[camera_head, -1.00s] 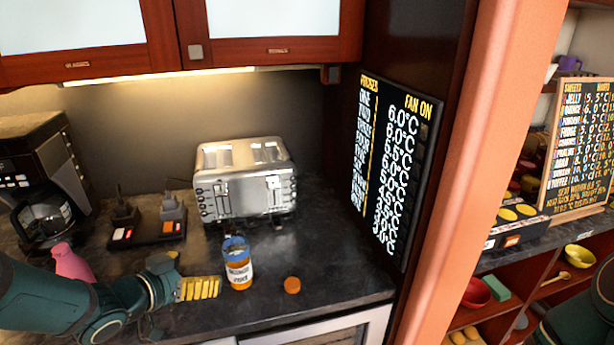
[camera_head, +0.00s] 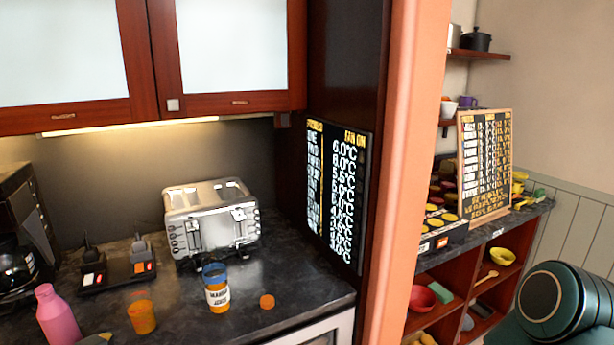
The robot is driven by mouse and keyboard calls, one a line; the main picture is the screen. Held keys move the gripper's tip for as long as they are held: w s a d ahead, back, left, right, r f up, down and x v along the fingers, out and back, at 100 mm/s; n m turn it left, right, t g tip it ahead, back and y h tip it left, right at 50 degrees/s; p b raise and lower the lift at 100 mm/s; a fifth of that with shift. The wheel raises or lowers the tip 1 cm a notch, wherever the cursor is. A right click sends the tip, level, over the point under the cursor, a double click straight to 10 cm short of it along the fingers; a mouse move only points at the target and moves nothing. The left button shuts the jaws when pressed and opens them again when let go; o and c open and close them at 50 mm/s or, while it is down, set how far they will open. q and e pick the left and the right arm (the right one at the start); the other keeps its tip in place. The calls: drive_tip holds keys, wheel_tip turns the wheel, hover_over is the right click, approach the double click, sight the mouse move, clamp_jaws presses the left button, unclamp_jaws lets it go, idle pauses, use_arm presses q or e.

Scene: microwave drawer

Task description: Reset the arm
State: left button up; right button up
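My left gripper is out of view. A small grey-green and yellow shape (camera_head: 97,340) is cut off at the bottom edge on the left, and I cannot tell what it is. A rounded dark teal part of my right arm (camera_head: 560,305) shows at the lower right, and its gripper is out of view. A labelled orange jar with a blue rim (camera_head: 217,290) stands upright on the dark counter (camera_head: 275,275). An orange lid (camera_head: 267,301) lies to its right.
A pink bottle (camera_head: 58,316) and an orange cup (camera_head: 142,317) stand at the counter's front left. A silver toaster (camera_head: 212,222) is behind the jar. A black price board (camera_head: 338,195) and an orange pillar (camera_head: 400,180) stand right. Shelves (camera_head: 470,285) hold bowls.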

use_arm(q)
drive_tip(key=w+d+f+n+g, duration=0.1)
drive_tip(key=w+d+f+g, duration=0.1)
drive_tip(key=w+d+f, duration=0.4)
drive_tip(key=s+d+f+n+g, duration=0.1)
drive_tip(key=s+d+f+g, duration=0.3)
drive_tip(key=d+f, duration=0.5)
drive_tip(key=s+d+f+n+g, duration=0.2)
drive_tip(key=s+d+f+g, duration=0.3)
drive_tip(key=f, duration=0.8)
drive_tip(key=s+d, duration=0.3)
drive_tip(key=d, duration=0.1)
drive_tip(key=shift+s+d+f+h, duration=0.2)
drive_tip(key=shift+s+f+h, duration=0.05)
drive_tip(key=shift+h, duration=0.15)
